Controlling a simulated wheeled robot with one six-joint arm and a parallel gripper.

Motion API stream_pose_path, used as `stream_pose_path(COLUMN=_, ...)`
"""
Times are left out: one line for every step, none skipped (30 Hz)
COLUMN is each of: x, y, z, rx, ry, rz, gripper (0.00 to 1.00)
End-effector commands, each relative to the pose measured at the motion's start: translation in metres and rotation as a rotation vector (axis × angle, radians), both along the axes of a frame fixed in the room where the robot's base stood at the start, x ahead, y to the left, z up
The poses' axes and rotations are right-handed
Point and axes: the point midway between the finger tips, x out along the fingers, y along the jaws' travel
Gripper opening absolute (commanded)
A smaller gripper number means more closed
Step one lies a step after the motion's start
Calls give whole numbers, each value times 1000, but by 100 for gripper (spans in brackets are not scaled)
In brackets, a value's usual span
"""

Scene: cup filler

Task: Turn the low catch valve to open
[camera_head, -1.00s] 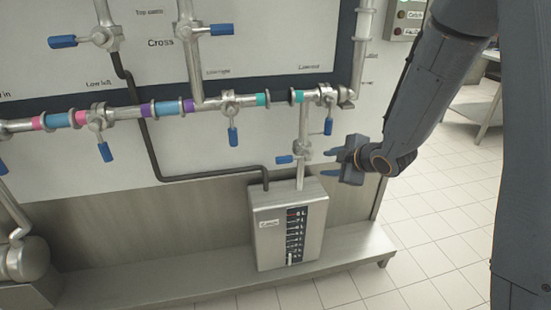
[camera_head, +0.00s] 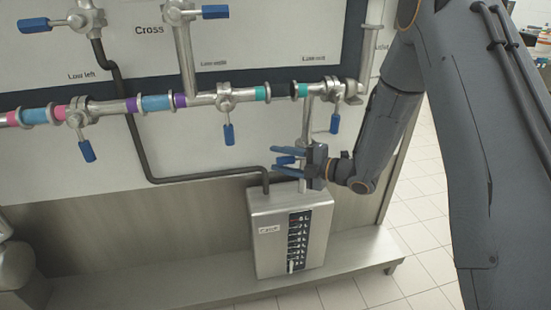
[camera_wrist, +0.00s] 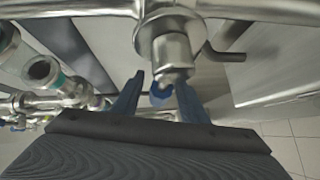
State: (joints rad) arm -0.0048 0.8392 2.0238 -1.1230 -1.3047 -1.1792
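The low catch valve sits on the short vertical pipe above the metal catch box (camera_head: 290,235). Its blue handle (camera_head: 285,160) points left, roughly level, in the head view. My gripper (camera_head: 273,158) is open at the valve, with one finger above the handle and one below it. In the wrist view, the blue handle (camera_wrist: 160,92) shows between my two open fingers (camera_wrist: 160,82), under the silver valve body (camera_wrist: 168,50). Gaps show on both sides of the handle there. My gripper hides much of the valve body in the head view.
The horizontal pipe (camera_head: 200,100) with coloured bands runs above, with blue valve handles hanging from it; one (camera_head: 335,123) is just above my wrist. A black hose (camera_head: 200,178) enters the box at left. A metal ledge (camera_head: 350,262) runs below.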

Motion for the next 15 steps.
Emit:
stream_pose_path(x=3, y=6, z=-1, rx=0, ry=-1, rz=1, gripper=39)
stream_pose_path(x=4, y=8, z=-1, rx=0, ry=0, rz=1, gripper=39)
stream_pose_path(x=6, y=11, z=-2, rx=0, ry=0, rz=1, gripper=39)
stream_pose_path(x=7, y=13, z=-2, rx=0, ry=0, rz=1, gripper=39)
stream_pose_path(x=7, y=14, z=-2, rx=0, ry=0, rz=0, gripper=39)
stream_pose_path(x=8, y=15, z=-2, rx=0, ry=0, rz=0, gripper=39)
stream_pose_path(x=8, y=16, z=-2, rx=0, ry=1, rz=0, gripper=39)
stream_pose_path(x=9, y=16, z=-3, rx=0, ry=1, rz=0, gripper=39)
stream_pose_path(x=9, y=17, z=-3, rx=0, ry=1, rz=-1, gripper=39)
stream_pose_path(x=9, y=17, z=-3, rx=0, ry=1, rz=-1, gripper=39)
stream_pose_path(x=9, y=17, z=-3, rx=0, ry=1, rz=-1, gripper=39)
stream_pose_path(x=9, y=16, z=-3, rx=0, ry=1, rz=-1, gripper=39)
stream_pose_path(x=9, y=16, z=-3, rx=0, ry=1, rz=-1, gripper=39)
stream_pose_path(x=9, y=16, z=-3, rx=0, ry=1, rz=-1, gripper=39)
stream_pose_path(x=9, y=16, z=-3, rx=0, ry=1, rz=-1, gripper=36)
